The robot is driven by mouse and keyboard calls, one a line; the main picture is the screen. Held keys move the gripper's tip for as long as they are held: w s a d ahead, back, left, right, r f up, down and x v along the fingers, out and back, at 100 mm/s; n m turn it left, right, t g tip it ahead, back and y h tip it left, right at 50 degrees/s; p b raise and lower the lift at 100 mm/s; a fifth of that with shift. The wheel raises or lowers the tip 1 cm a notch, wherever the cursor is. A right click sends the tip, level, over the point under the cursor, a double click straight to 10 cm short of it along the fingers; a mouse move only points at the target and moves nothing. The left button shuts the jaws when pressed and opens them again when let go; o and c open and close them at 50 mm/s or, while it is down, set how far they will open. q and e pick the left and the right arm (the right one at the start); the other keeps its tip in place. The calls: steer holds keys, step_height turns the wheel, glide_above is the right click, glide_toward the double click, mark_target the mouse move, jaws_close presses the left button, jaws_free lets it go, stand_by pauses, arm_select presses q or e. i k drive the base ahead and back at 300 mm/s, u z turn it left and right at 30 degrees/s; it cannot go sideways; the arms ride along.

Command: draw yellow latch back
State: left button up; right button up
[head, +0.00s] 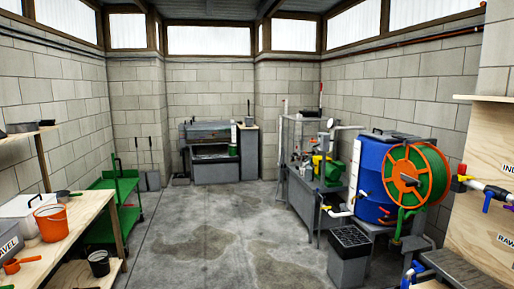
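No part that I can clearly make out as a yellow latch shows in the head view. Neither of my grippers is in view.
A blue barrel (369,180) with an orange hose reel (405,177) stands at the right, behind a grey bin (349,262). A green cart (128,205) and a wooden bench (75,225) with an orange bucket (51,222) line the left. The middle concrete floor (215,235) is clear.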

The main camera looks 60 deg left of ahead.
mark_target(461, 178)
steer(key=u, duration=1.75)
steer(key=i, duration=3.35)
steer(key=z, duration=2.7)
